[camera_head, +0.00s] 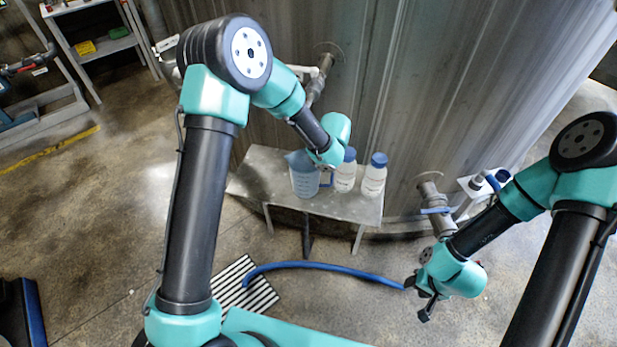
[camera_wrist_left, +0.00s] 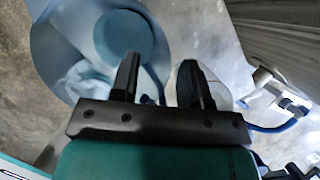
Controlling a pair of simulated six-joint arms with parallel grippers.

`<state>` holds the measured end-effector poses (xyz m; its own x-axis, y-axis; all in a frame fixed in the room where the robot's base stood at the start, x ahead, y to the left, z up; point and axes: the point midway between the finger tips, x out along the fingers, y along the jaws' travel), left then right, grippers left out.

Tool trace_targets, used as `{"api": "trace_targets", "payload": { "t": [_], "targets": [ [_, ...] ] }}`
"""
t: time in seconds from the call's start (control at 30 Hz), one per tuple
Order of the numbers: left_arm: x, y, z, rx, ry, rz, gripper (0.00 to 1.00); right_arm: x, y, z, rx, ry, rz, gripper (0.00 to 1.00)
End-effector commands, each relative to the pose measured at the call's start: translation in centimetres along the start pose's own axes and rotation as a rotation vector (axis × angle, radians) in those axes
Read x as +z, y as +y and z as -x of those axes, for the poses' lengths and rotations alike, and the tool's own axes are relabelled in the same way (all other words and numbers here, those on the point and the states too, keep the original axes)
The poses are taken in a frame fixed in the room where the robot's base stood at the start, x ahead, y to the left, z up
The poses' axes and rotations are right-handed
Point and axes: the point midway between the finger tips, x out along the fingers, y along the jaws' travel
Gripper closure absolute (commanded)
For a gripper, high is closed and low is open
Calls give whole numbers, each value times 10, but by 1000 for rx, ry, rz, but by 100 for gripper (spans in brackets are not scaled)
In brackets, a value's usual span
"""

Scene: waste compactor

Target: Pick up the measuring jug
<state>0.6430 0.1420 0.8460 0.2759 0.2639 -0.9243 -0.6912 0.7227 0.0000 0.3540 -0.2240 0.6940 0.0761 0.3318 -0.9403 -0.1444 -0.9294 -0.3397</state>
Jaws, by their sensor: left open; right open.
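The measuring jug (camera_head: 303,177) is a translucent blue vessel standing upright on a small metal table (camera_head: 345,204) against the large metal tank. In the left wrist view the jug (camera_wrist_left: 92,50) fills the upper left, seen from above. My left gripper (camera_wrist_left: 158,68) is open, its fingers apart at the jug's handle side. A blue strip of the handle (camera_wrist_left: 153,82) shows between the fingers; contact cannot be told. In the head view the left wrist hides these fingers. My right gripper (camera_head: 418,300) is open and empty, low over the floor at the right.
Two white bottles with blue caps, one nearer the jug (camera_head: 345,172) and one farther right (camera_head: 374,177), stand on the table close to my left wrist. A blue hose (camera_head: 325,265) crosses the floor by a striped grate (camera_head: 243,287). A pipe valve (camera_head: 433,198) projects from the tank.

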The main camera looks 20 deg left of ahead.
Motion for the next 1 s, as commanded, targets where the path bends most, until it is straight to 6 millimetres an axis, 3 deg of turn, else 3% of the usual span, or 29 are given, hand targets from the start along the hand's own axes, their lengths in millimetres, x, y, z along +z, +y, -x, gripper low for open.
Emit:
{"api": "trace_targets", "payload": {
  "t": [0.17, 0.67, 1.0],
  "targets": [
    [0, 0, -17, 0, 0, 0, 58, 0, 0, 0, 0, 0, 0, 57],
    [0, 0, -18, -1, -1, -1, 59, 0, 0, 0, 0, 0, 0, 57],
    [0, 0, -18, 0, -1, -1, 91, 0, 0, 0, 0, 0, 0, 57]
  ]
}}
